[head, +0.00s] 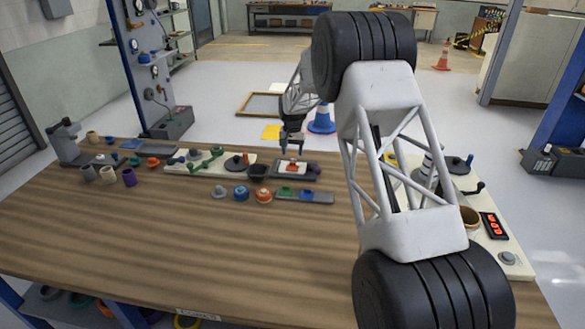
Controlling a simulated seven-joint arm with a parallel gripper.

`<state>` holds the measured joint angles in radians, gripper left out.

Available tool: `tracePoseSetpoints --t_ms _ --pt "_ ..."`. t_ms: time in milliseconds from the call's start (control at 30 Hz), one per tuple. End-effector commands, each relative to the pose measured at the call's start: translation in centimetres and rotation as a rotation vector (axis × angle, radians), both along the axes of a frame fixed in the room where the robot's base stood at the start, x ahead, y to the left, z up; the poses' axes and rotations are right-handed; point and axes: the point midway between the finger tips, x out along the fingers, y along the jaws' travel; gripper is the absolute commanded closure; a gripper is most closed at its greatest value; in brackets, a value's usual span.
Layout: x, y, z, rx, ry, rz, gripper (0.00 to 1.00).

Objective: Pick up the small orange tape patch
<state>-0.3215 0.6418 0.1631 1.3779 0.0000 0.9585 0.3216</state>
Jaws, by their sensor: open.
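A small orange piece (296,168), which looks like the tape patch, lies on a white surface in a shallow grey tray (315,178) at the back middle of the table. Its exact shape is too small to tell. My gripper (291,151) is open, points down and appears in the picture just above the orange piece. I cannot tell whether it touches the piece. No object shows between the fingers.
The wooden table (190,240) is bare in front. A grey strip (318,197) with coloured pieces, an orange knob-like part (263,195) and a dark bowl (258,171) stand close by. A white board (180,168) lies left. My large arm links block the right side.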

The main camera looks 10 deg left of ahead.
Motion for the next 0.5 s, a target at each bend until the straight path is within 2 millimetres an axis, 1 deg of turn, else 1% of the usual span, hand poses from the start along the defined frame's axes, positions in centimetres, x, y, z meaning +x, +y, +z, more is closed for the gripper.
tracePoseSetpoints --t_ms 167,267,367,500 --pt "0.0 0.0 -0.1 0.000 0.000 0.000 0.43" --pt "0.0 0.0 -0.5 0.000 0.001 0.000 0.43" --pt "0.0 -0.1 -1.3 -0.001 0.002 0.000 0.43" --pt "0.0 -0.2 -2.9 -0.001 0.002 0.000 0.43"
